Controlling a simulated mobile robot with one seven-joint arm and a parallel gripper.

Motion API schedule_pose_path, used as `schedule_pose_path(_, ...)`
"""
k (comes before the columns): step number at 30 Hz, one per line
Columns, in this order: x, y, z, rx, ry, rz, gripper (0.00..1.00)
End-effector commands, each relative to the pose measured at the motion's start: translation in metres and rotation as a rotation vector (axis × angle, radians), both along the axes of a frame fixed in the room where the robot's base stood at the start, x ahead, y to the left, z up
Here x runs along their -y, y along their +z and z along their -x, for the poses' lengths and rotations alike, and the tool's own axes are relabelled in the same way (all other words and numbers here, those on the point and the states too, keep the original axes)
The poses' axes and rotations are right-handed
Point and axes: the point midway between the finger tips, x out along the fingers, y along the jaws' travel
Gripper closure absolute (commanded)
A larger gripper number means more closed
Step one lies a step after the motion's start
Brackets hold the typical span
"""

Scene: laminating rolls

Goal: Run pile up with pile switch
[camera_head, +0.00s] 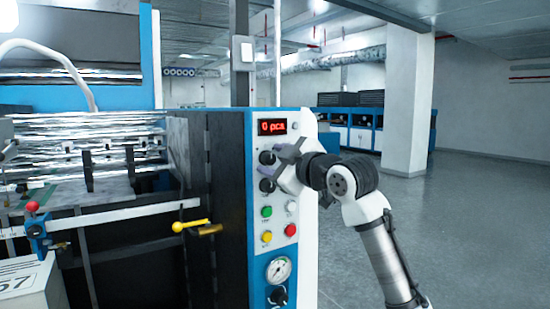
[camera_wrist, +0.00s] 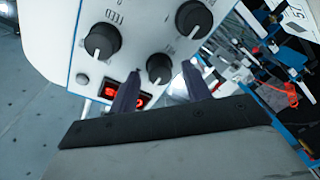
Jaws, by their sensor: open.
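The white control panel (camera_head: 285,218) on the blue-edged machine carries several black knobs and coloured buttons. In the head view, an upper knob (camera_head: 266,157) and a lower knob (camera_head: 267,185) sit below the red display, which reads "0 pcs". My gripper (camera_head: 285,160) is open in front of these knobs and partly covers the panel. In the wrist view, a black knob (camera_wrist: 160,68) appears between the fingertips of my gripper (camera_wrist: 163,72); contact cannot be told. A knob labelled FEED (camera_wrist: 102,41) and another knob (camera_wrist: 194,18) lie beyond. I cannot read which one is the pile switch.
Green (camera_head: 266,211), yellow (camera_head: 266,236) and red (camera_head: 290,230) buttons and a gauge (camera_head: 278,269) sit lower on the panel. A yellow-knobbed lever (camera_head: 178,227) juts out left. Open floor (camera_head: 460,230) lies to the right, with a white pillar (camera_head: 408,105) behind.

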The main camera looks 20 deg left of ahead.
Motion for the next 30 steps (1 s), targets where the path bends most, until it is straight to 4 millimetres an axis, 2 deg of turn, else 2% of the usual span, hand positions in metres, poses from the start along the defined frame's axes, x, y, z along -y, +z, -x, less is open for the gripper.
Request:
schedule_pose_path(5,0.0001,-0.0001,0.0001,0.0,0.0,0.0,0.53)
schedule_pose_path(15,0.0003,-0.0001,0.0003,0.0,0.0,0.0,0.96)
schedule_pose_path(23,0.0002,-0.0003,0.0005,-0.024,0.001,-0.019,0.96)
schedule_pose_path(30,-0.0007,-0.0003,0.0005,-0.121,0.002,-0.097,0.96)
